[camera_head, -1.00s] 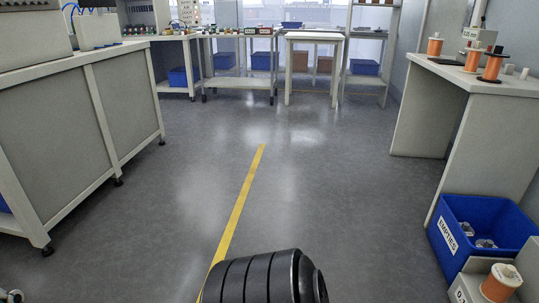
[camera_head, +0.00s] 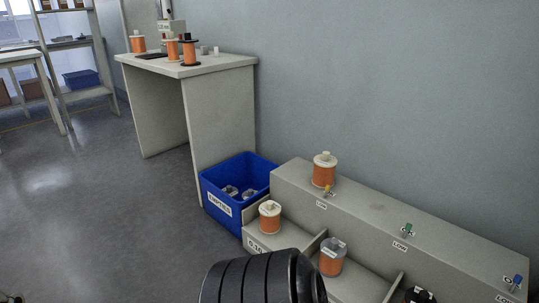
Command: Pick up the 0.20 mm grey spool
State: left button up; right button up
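A spool of copper-orange wire with a grey top (camera_head: 333,257) sits in a middle compartment of the low grey rack at the lower right. Its size marking cannot be read. A spool with cream flanges (camera_head: 269,218) stands in the compartment to its left, and another cream one (camera_head: 324,170) stands on the rack's upper ledge. A dark-flanged spool (camera_head: 420,296) is cut off at the bottom edge. A black ribbed part of my own arm covers the bottom middle. Neither gripper's fingers show.
A blue bin (camera_head: 222,193) with several clear empties stands left of the rack (camera_head: 400,238). Behind it, a grey bench (camera_head: 222,66) carries several orange spools and a small device. Grey wall rises behind the rack. Open floor (camera_head: 90,190) lies to the left.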

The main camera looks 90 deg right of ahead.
aim_at(332, 251)
jog(key=z, duration=2.1)
